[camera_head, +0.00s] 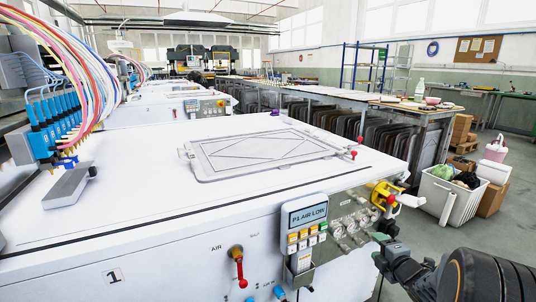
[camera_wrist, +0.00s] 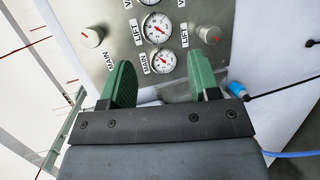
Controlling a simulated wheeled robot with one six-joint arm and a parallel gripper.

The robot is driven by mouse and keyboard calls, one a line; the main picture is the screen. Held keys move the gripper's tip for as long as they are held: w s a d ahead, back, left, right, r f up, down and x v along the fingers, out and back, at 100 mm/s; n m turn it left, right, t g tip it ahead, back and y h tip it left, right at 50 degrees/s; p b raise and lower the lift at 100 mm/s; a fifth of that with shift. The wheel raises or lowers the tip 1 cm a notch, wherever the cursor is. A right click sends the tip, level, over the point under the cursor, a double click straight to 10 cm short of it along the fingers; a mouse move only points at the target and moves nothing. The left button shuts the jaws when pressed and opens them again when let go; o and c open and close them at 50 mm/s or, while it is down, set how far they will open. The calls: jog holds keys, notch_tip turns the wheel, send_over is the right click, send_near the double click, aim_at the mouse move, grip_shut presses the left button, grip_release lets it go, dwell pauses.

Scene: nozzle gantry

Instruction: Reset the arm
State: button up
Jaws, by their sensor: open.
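My gripper (camera_head: 380,248) is at the lower right of the head view, beside the right end of the machine's front panel. In the wrist view my gripper (camera_wrist: 160,90) shows two green fingers set apart, with nothing between them but the view of the gauge panel (camera_wrist: 108,55). The panel has round gauges, one of them a lower gauge (camera_wrist: 164,62), with labels reading MAIN and LIFT. Two knobs flank the gauges, a left knob (camera_wrist: 92,37) and a right knob (camera_wrist: 209,34). I cannot tell whether the fingertips touch the panel.
The white machine table (camera_head: 120,215) carries a flat frame (camera_head: 265,150). A display (camera_head: 308,214) reads P1 AIR LOW. A red-handled valve (camera_head: 239,265) and a yellow part with a red knob (camera_head: 384,197) stick out in front. A white bin (camera_head: 450,195) stands on the floor at right.

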jog(key=s+a+r+m+g+h+p, duration=0.25)
jog(key=r+m+p, duration=0.35)
jog(key=r, duration=0.4)
jog(key=s+a+r+m+g+h+p, duration=0.25)
jog(key=r+m+p, duration=0.25)
jog(key=r+p, duration=0.4)
jog(key=s+a+r+m+g+y+p, duration=0.3)
jog(key=s+a+r+m+g+p, duration=0.3)
jog(key=s+a+r+m+p, duration=0.3)
jog(key=s+a+r+p, duration=0.3)
jog(key=s, duration=0.3)
jog(key=shift+s+a+r+g, duration=0.3)
jog(key=shift+a+r, duration=0.1)
jog(key=shift+d, duration=0.1)
